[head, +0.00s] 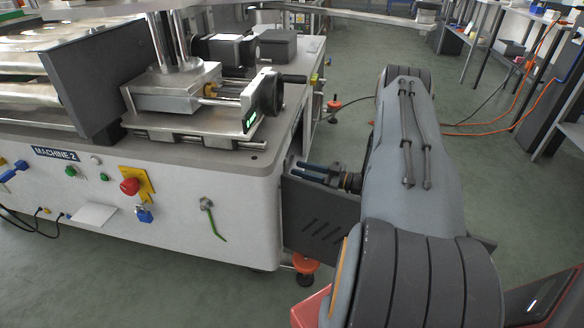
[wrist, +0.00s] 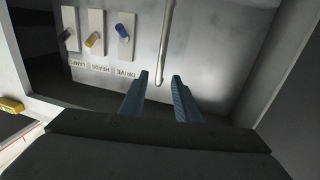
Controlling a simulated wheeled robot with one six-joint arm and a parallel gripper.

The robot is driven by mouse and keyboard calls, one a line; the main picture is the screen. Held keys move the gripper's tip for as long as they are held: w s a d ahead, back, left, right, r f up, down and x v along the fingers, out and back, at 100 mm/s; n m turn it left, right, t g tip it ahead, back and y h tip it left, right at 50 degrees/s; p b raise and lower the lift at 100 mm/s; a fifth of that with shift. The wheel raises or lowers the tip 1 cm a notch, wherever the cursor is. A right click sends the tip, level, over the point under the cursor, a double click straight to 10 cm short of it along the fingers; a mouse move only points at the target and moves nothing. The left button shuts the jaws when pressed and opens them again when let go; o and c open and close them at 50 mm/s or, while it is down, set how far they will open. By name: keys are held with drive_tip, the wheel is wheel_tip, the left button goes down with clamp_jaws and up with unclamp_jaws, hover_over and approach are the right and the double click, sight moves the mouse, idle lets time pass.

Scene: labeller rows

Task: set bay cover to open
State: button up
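A dark grey vented panel (head: 318,222) stands at the right end of the white machine; it looks like the bay cover, but I cannot tell its hinge or exact angle. My gripper (head: 302,168) is just above its upper edge, fingers pointing at the machine's end. In the wrist view my gripper (wrist: 160,75) is open, with a clear gap between its blue-grey fingers. A pale metal rod (wrist: 166,40) runs down, its lower end between or just beyond the fingertips; contact is unclear. Behind is a recessed grey panel (wrist: 205,50) with switches labelled DRIVE, HEADS and LAMPS, upside down.
The white machine front (head: 170,205) carries a red stop button (head: 130,186) and a green lever (head: 214,222). An orange-red foot (head: 304,266) stands under its corner. Hoses (head: 480,132) cross the floor behind my arm. Shelving stands at far right. A yellow item (wrist: 11,105) shows at the wrist view's left.

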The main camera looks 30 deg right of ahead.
drive_tip(key=shift+b+x, duration=0.35)
drive_tip(key=shift+x, duration=1.8)
drive_tip(key=shift+c, duration=0.5)
clamp_jaws()
